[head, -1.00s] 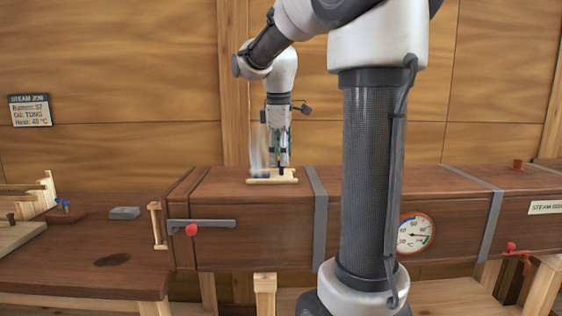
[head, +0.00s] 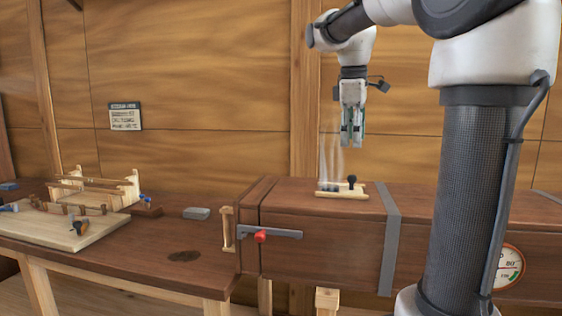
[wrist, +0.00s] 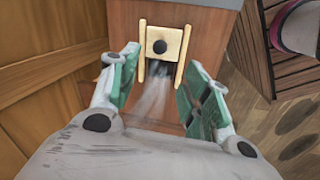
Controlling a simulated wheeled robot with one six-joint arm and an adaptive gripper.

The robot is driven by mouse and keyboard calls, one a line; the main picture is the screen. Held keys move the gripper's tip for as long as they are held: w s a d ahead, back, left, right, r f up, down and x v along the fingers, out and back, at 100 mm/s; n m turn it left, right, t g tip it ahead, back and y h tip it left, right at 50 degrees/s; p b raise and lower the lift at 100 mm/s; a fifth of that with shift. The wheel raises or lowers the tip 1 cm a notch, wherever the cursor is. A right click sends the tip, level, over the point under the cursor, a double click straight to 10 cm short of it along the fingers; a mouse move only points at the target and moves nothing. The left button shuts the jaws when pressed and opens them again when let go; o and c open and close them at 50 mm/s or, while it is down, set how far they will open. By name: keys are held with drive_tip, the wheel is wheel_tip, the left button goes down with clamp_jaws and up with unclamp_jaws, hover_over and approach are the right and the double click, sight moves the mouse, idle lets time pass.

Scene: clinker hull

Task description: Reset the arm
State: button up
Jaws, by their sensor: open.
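My gripper (head: 351,142) is open and empty, pointing down above the steam box (head: 330,228) in the head view. Its green-padded fingers also show spread apart in the wrist view (wrist: 158,62). Below it, apart from the fingers, a small wooden slide with a black knob (head: 351,182) sits between light wooden rails on the box lid. The same knob (wrist: 160,46) shows beyond the fingertips in the wrist view. White steam (head: 330,155) rises from a dark opening left of the knob, close beside the gripper.
A red-knobbed latch (head: 260,236) is on the box front, and a dial gauge (head: 509,267) is partly behind my arm. On the bench at left are a grey block (head: 196,213) and a wooden jig (head: 95,190). A sign (head: 125,116) hangs on the wall.

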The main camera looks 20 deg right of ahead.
drive_tip(key=s+a+f+m+t, duration=0.1)
drive_tip(key=s+a+f+m, duration=0.3)
drive_tip(key=s+f, duration=0.4)
drive_tip(key=s+a+f+m+t+y, duration=0.1)
drive_tip(key=s+a+f+m, duration=0.3)
drive_tip(key=s+f, duration=0.5)
drive_tip(key=shift+s+m+t+y, duration=0.3)
drive_tip(key=shift+s+m+t, duration=0.15)
drive_tip(key=shift+s, duration=0.4)
drive_tip(key=shift+a, duration=0.1)
